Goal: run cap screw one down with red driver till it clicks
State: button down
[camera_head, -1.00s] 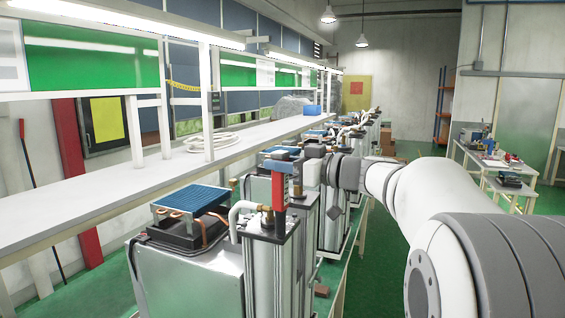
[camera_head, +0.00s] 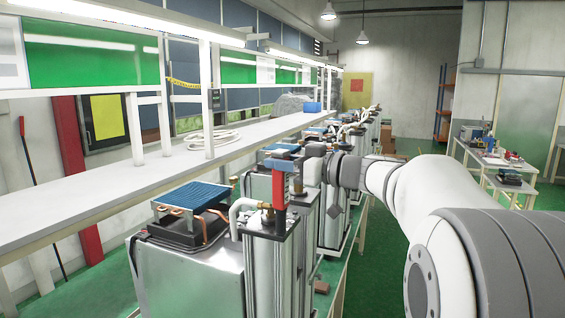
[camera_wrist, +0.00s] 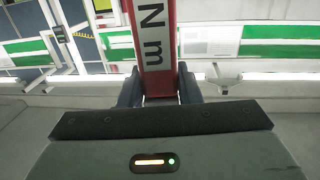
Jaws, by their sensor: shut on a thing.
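The red driver (camera_head: 279,190) stands about upright above the dark top plate (camera_head: 258,229) of the nearest tall metal column. My gripper (camera_head: 288,158) is shut on the upper part of the driver, near its blue band. In the wrist view the red shaft (camera_wrist: 157,45), lettered "N m", runs between the two dark fingers of my gripper (camera_wrist: 159,88). The driver's lower end is at the top plate, beside a brass fitting. Cap screw one cannot be made out, and I cannot tell whether the driver's tip is seated on it.
A white hose (camera_head: 240,208) curves up to the brass fitting just left of the driver. A blue finned block (camera_head: 190,195) sits on the unit at left. More columns stand in a row behind.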

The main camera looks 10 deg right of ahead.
jog(key=shift+r+p, duration=0.35)
jog(key=shift+r, duration=2.15)
